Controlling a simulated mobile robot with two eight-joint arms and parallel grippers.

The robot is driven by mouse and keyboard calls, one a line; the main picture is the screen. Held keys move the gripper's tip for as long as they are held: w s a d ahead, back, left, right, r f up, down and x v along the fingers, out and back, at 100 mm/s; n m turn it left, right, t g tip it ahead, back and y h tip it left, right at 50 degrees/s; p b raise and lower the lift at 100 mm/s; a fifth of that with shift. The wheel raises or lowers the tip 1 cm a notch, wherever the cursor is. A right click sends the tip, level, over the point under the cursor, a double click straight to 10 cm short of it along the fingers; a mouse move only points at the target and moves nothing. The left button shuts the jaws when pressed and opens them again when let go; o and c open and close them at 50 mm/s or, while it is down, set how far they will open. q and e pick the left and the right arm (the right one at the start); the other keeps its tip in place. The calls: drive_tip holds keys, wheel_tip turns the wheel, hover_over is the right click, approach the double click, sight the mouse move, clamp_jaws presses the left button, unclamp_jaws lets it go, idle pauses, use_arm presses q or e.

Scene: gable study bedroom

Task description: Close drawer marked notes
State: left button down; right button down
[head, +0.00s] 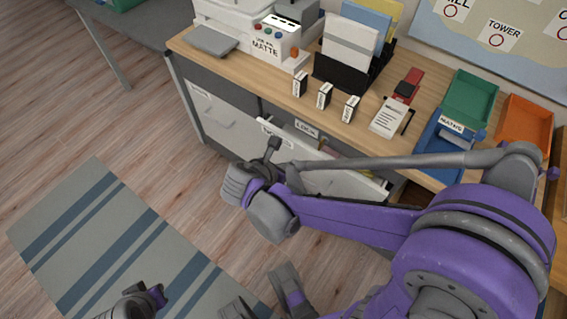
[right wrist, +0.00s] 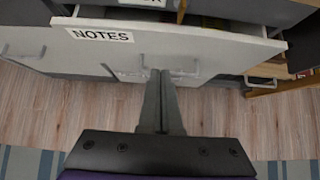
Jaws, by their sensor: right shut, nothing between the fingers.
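The drawer marked NOTES (right wrist: 215,50) stands partly open under the desk. Its white front, with the NOTES label at the left and a metal handle (right wrist: 185,72), faces my right gripper in the right wrist view. In the head view the drawer front (head: 345,178) is partly hidden by my right arm, and papers show inside. My right gripper (right wrist: 162,75) is shut and empty, its fingertips at the drawer front by the handle; contact cannot be told. It also shows in the head view (head: 273,145). Grey and purple parts of mine show at the bottom edge; left fingers are not clear.
Another white drawer front (head: 222,115) lies to the left. A striped rug (head: 100,235) covers the floor; floor near the desk is clear.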

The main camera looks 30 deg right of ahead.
sight(310, 148)
drive_tip(key=x, duration=0.3)
drive_tip(key=d+r+b+x, duration=0.1)
drive_tip(key=x, duration=0.2)
drive_tip(key=b+x, duration=0.1)
drive_tip(key=x, duration=0.1)
drive_tip(key=shift+w+d, duration=0.4)
drive_tip(key=shift+w, duration=0.1)
drive_tip(key=shift+w+d, duration=0.2)
drive_tip(key=shift+d, duration=0.2)
drive_tip(key=shift+w+d, duration=0.25)
drive_tip(key=shift+d, duration=0.4)
drive_tip(key=shift+w+d, duration=0.3)
drive_tip(key=shift+d, duration=0.35)
drive_tip(key=shift+a, duration=0.1)
